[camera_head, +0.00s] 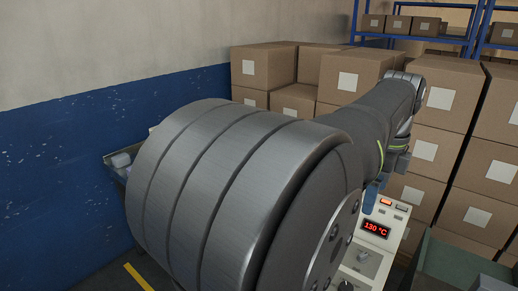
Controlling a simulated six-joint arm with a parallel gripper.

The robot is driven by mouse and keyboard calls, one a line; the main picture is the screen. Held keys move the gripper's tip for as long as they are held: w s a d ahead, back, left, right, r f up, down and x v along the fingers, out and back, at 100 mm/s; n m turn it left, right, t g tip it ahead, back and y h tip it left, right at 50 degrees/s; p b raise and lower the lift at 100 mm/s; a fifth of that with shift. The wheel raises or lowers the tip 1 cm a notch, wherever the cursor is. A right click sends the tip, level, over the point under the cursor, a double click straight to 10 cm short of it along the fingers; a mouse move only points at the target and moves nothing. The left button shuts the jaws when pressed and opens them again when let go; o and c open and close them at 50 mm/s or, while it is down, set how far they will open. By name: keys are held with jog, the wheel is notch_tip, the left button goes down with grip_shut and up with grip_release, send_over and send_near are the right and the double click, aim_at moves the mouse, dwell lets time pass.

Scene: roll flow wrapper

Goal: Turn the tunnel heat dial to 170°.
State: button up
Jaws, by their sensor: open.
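A cream control panel (396,222) stands at the lower right of the head view, partly hidden behind my large grey arm link. Its red display (376,229) reads 130 °C. Below the display is a grey knob (363,257), partly visible. Part of another round control (346,284) shows at the bottom edge. I cannot read any dial marking. My gripper (376,192) is above the panel's upper end, higher than the display, with blue fingertips partly showing. It is open and appears to hold nothing. It looks apart from the knob.
An orange lit button (386,202) and small switches sit at the panel's top. Stacked cardboard boxes (450,90) fill the back and right. A green machine part (450,262) stands right of the panel. A blue and grey wall (60,150) is at the left.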

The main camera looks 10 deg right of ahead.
jog(key=c, duration=0.4)
jog(key=n+g, duration=0.2)
jog(key=n, duration=1.3)
send_over(347, 287)
jog(key=w+a, duration=0.1)
jog(key=w, duration=0.2)
notch_tip(347, 287, down, 8)
jog(key=w+a+f+n+g+h, duration=0.25)
jog(key=f+n, duration=0.65)
jog(key=n, duration=0.9)
jog(key=shift+t, duration=0.35)
jog(key=x, duration=1.7)
jog(key=shift+w+a+f, duration=0.15)
jog(key=shift+w+a, duration=0.1)
jog(key=c, duration=1)
